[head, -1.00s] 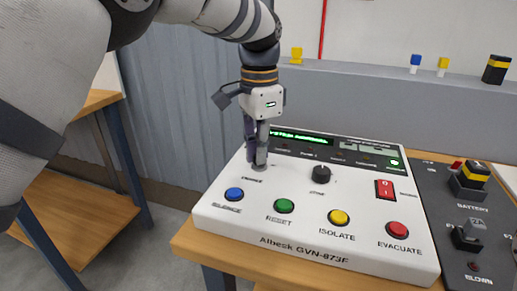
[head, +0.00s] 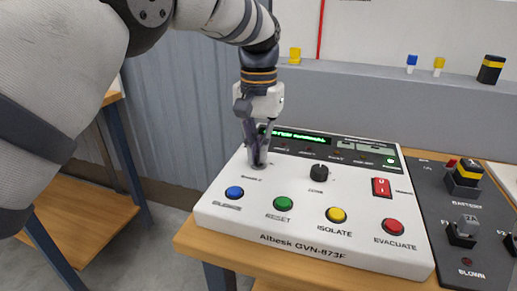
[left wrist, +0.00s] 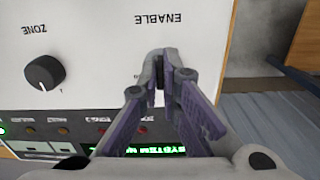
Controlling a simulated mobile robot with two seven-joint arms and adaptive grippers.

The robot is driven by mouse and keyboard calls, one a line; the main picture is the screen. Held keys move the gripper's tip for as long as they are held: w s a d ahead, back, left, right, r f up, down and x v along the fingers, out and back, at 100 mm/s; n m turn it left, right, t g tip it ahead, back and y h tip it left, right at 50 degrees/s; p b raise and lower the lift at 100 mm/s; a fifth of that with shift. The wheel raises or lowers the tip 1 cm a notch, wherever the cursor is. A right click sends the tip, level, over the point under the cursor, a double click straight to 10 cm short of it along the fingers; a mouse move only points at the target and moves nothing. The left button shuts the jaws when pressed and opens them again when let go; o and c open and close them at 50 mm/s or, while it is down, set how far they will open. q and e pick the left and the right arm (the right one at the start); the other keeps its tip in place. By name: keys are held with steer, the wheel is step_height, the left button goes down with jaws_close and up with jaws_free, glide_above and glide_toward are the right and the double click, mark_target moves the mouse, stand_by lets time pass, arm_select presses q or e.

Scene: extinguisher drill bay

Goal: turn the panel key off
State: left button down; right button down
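The white control panel (head: 300,240) lies on a wooden bench, its green display lit. The panel key is at the far left of its face, by the ENABLE label; my fingers hide nearly all of it, and only a bit of its grey round base (head: 258,166) shows. My left gripper (head: 257,160) points straight down over it. In the left wrist view the fingertips (left wrist: 160,65) are almost together, closed on the key with a thin dark gap between them. How far the key is turned cannot be seen. My right gripper is in no view.
The black ZONE knob (head: 319,172) is right of the gripper. A red rocker switch (head: 381,187) and blue (head: 234,192), green (head: 283,203), yellow (head: 336,214) and red (head: 393,226) buttons are on the panel. A dark battery board (head: 455,205) lies to the right.

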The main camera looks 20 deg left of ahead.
arm_select(q)
steer(key=shift+r+n, duration=0.1)
steer(key=shift+n, duration=0.2)
stand_by(0.4)
steer(key=c, duration=1.8)
jaws_free()
step_height(320, 180, up, 12)
